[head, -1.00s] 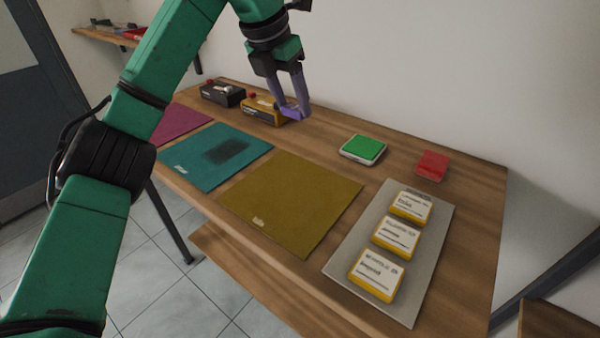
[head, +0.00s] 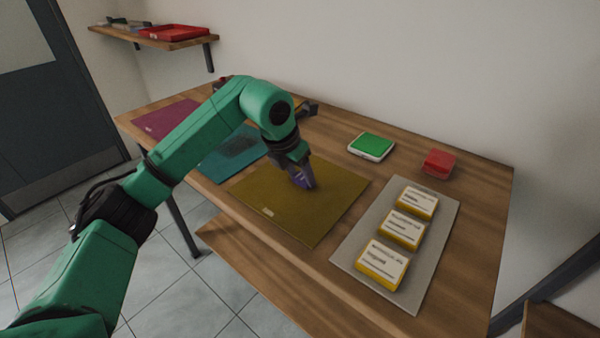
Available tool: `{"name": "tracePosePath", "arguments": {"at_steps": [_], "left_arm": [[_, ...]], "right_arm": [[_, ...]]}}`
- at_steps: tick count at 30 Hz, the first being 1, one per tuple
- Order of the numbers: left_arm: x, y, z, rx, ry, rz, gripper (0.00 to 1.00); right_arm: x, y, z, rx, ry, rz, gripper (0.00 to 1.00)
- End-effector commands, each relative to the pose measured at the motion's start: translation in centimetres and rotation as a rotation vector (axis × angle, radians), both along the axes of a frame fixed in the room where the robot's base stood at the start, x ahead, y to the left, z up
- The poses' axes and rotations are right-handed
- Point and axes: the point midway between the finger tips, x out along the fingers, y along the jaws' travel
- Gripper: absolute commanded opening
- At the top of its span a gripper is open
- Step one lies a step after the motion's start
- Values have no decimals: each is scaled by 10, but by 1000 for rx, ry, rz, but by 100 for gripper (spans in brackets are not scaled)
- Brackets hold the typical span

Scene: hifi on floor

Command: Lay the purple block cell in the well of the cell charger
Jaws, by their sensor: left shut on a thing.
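My left gripper (head: 303,184) points down over the olive mat (head: 320,215). It is shut on the small purple block cell (head: 301,180), which is mostly hidden between the fingers. I cannot tell how far above the mat the cell hangs. I cannot tell for sure which thing is the cell charger. A black box and a yellow box stood at the back left earlier; my arm now hides nearly all of both. My right gripper is not in view.
A white box with a green top (head: 371,146) and a red box (head: 438,163) stand at the back right. A grey tray (head: 354,247) holds yellow labelled blocks (head: 403,229). Teal (head: 215,165) and magenta (head: 165,120) mats lie left. A wall shelf (head: 160,35) is far left.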

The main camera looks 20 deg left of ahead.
Motion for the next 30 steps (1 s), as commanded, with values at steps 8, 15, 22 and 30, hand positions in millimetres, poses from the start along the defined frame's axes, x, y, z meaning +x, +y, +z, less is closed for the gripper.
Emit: {"name": "tracePosePath", "arguments": {"at_steps": [8,15,22,30], "left_arm": [[0,0,-1,0,1,0,87],[-1,1,6,0,-2,0,87],[-20,9,56,0,-8,1,87],[-40,17,108,0,-1,1,80]], "right_arm": [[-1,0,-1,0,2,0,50],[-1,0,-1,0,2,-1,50],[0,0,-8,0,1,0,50],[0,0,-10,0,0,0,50]]}}
